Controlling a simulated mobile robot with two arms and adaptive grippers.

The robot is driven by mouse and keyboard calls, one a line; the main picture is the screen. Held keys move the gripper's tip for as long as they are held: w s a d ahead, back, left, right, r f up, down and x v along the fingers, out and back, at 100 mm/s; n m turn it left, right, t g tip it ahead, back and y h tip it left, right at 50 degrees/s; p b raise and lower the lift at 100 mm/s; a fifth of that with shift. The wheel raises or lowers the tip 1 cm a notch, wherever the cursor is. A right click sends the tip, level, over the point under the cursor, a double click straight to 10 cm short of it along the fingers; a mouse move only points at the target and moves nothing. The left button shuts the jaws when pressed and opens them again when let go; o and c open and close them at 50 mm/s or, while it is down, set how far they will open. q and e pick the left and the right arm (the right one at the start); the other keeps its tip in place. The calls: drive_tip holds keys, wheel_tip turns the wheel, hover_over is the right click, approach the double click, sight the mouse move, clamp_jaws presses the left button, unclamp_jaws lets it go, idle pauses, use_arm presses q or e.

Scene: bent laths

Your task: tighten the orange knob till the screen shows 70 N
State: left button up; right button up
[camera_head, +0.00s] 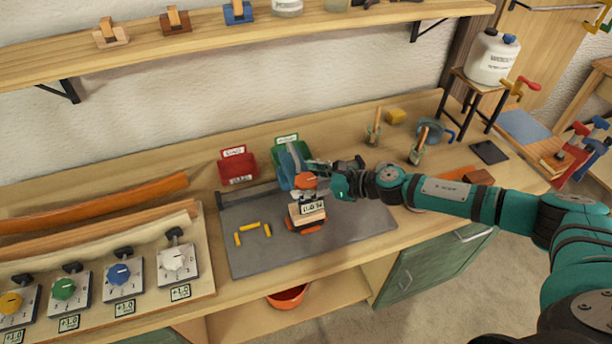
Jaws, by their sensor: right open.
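The orange knob (305,180) sits on top of a small clamp device on the grey mat (345,228). Below the knob, the small screen (313,208) shows a reading in N that looks like 0.0, too small to read surely. My right gripper (318,172) comes in from the right and is open, with its fingers close beside the knob. I cannot tell whether they touch it. My left gripper is not in view.
A red bin (237,168) and a green bin (287,150) stand behind the mat. Short yellow sticks (250,227) lie on its left part. A panel with several coloured dials (123,273) is at the left. The mat's front right is clear.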

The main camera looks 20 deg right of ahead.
drive_tip(key=shift+w+a+f, duration=0.15)
drive_tip(key=shift+w+a, duration=0.05)
drive_tip(key=shift+a, duration=0.05)
drive_tip(key=shift+c, duration=0.4)
